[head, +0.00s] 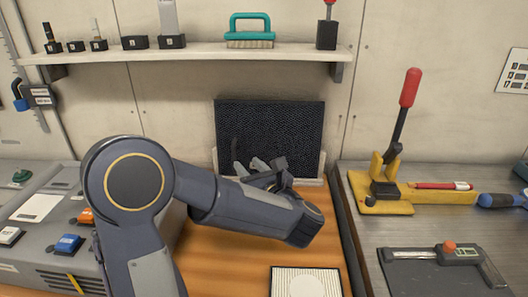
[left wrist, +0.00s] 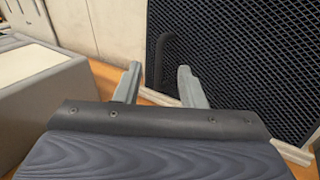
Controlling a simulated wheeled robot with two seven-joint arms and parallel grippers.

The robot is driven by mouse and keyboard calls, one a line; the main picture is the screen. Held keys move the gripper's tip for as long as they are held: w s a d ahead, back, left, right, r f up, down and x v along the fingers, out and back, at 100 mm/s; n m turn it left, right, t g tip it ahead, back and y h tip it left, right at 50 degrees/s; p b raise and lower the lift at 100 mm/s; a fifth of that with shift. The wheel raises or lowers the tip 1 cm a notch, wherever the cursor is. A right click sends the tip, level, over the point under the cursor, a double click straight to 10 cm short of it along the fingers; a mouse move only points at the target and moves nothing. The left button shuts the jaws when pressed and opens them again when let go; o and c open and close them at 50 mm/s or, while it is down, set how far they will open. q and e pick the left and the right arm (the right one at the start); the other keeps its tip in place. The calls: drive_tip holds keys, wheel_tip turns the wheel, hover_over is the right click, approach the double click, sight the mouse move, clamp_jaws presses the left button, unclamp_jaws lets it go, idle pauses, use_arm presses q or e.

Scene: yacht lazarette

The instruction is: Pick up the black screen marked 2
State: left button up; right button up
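One black mesh screen (head: 270,122) stands upright at the back of the wooden surface, against the wall, in a pale holder (head: 318,168). No number 2 is readable on it. It fills the right side of the left wrist view (left wrist: 245,50). My left gripper (head: 257,164) is in front of the screen's lower left part and hides some of it. In the left wrist view its two grey fingers (left wrist: 158,84) are apart, near the screen's left edge, with a dark upright shape behind the gap. Contact cannot be told. My right gripper is not in view.
A shelf (head: 190,54) with small tools and a teal-handled brush (head: 249,32) runs above. A grey control box (head: 45,235) stands left. A grey bench right holds a yellow lever tool (head: 388,190) and a clamp-like gauge (head: 440,255).

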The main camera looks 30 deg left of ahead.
sight(234, 152)
use_arm(q)
drive_tip(key=x, duration=0.2)
drive_tip(key=p+x, duration=0.1)
drive_tip(key=x, duration=0.4)
drive_tip(key=shift+w+a+f+p, duration=0.2)
drive_tip(key=shift+f+p, duration=0.15)
clamp_jaws()
idle(1.1)
